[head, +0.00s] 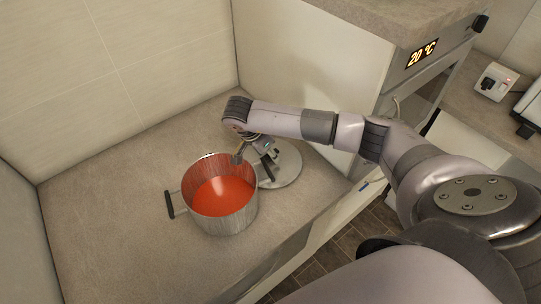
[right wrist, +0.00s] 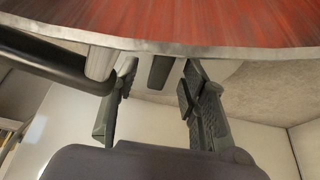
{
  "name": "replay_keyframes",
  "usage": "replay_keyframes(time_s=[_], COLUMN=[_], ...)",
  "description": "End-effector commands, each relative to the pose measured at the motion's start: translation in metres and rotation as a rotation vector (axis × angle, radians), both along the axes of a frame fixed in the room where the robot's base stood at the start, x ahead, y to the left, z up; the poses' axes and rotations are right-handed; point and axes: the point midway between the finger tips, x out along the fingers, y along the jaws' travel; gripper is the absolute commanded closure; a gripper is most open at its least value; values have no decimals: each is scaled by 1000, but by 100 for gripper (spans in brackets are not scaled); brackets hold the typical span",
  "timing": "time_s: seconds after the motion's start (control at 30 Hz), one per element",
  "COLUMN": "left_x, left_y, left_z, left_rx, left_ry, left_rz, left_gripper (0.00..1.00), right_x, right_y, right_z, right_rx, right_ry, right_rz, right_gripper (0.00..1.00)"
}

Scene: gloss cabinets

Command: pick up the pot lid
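The pot lid (head: 290,167) is a round grey disc lying flat on the counter, just right of the pot. My right gripper (head: 255,163) points down over the lid's left part, close to the pot's rim, and hides part of the lid. In the right wrist view my right gripper (right wrist: 157,78) has its two fingers apart, with a dark piece (right wrist: 160,70) showing between them. I cannot tell whether the fingers touch it or whether it belongs to the lid. My left gripper is not in view.
A steel pot (head: 222,220) with red contents and black side handles stands beside the lid. A tall cabinet block (head: 310,75) rises behind them. The counter (head: 110,210) left of the pot is clear. The counter's front edge is close by.

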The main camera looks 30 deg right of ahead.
Motion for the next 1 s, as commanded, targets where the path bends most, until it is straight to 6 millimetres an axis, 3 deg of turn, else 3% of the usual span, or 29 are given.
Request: replay_keyframes(time_s=[0.3, 0.9, 1.0], left_x=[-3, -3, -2], left_y=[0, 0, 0], left_z=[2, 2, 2], left_rx=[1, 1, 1], left_ry=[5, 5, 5], left_rz=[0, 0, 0], left_gripper=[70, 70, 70], right_x=[0, 0, 0], right_y=[-3, -3, -3], right_z=[-7, -7, -7], right_rx=[0, 0, 0], right_ry=[-1, -1, -1], right_rz=[0, -1, -1], right_gripper=[60, 100, 100])
